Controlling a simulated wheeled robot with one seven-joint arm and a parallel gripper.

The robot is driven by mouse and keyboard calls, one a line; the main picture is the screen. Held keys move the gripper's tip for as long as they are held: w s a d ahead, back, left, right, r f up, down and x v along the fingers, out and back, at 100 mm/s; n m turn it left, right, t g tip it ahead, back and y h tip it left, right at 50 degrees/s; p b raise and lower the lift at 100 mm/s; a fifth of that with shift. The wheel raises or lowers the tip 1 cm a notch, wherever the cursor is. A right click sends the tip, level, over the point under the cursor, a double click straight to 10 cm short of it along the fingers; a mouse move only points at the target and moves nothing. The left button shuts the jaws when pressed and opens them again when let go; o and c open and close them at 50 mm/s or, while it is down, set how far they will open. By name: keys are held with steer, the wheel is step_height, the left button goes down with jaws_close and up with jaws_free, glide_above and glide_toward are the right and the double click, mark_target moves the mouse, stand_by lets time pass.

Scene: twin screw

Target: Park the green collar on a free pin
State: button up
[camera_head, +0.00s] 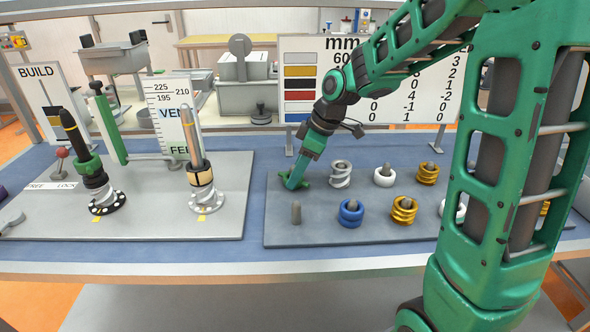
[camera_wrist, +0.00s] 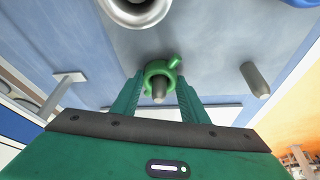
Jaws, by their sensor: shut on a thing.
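The green collar (camera_wrist: 160,72) is a ring with a small side knob, held between the two fingertips of my gripper (camera_wrist: 160,88). In the wrist view a grey pin (camera_wrist: 158,92) shows through the collar's opening, so the collar appears to be around that pin. In the head view my gripper (camera_head: 294,182) points down at the back left of the pin board (camera_head: 320,235), with a bit of the green collar (camera_head: 305,180) beside it. I cannot tell whether the collar touches the board. A bare grey pin (camera_head: 296,212) stands in front; it also shows in the wrist view (camera_wrist: 255,80).
A silver spring-like collar (camera_head: 341,174), a white ring (camera_head: 384,177), a gold collar (camera_head: 427,174), a blue ring (camera_head: 351,213) and another gold collar (camera_head: 404,210) sit on neighbouring pins. The left board (camera_head: 150,225) carries two upright screws. A chart stands behind.

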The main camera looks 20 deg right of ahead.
steer(key=o, duration=1.2)
steer(key=shift+o, duration=0.2)
steer(key=shift+r, duration=0.1)
steer(key=v, duration=1)
steer(key=shift+d+r, duration=0.2)
steer(key=shift+r, duration=0.05)
